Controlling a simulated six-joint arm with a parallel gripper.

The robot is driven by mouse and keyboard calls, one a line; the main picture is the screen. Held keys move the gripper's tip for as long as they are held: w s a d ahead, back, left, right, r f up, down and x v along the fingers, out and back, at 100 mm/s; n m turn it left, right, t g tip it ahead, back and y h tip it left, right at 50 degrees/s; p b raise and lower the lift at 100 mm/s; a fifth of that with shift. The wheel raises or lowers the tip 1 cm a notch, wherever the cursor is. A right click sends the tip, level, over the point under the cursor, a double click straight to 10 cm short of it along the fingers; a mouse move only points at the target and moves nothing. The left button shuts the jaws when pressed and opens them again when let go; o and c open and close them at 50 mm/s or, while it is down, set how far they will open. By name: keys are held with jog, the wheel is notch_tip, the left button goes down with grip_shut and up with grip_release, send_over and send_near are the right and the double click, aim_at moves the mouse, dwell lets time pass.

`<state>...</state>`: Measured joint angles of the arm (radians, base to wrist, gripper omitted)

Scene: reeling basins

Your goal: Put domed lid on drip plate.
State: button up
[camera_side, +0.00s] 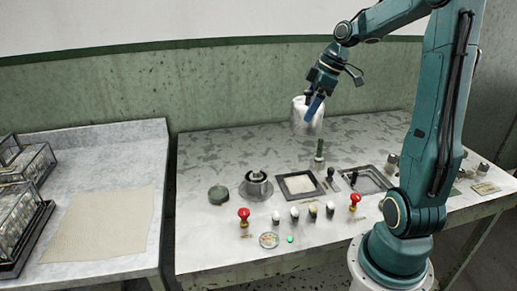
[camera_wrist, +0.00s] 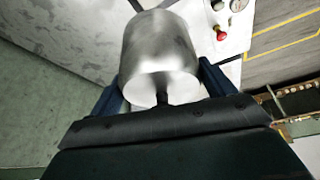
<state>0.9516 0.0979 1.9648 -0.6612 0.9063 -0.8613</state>
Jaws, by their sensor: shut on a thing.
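My gripper (camera_side: 311,104) is shut on a silver, drum-shaped metal cover, which I take for the domed lid (camera_side: 301,122). The lid is held in the air above the back of the worktable, slightly tilted. In the wrist view the lid (camera_wrist: 160,50) fills the space ahead of my gripper (camera_wrist: 161,93), with a dark knob or stem between the fingers. A round grey plate (camera_side: 246,196), probably the drip plate, lies on the table below and left of the lid. A small metal cup with a dark top stands on it. The lid and plate are well apart.
A dark green round piece (camera_side: 218,194) lies left of the plate. A square black-framed tray (camera_side: 300,184) and an upright green post (camera_side: 319,152) stand to its right. The table's back left is clear.

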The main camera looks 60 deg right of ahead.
notch_tip(320, 180, down, 16)
dwell(0.6)
jog(key=shift+f, duration=0.15)
jog(key=shift+f, duration=1.85)
jog(key=shift+f, duration=0.15)
jog(key=o, duration=0.9)
jog(key=shift+o, duration=0.2)
jog(key=shift+r, duration=0.2)
jog(key=v, duration=1.2)
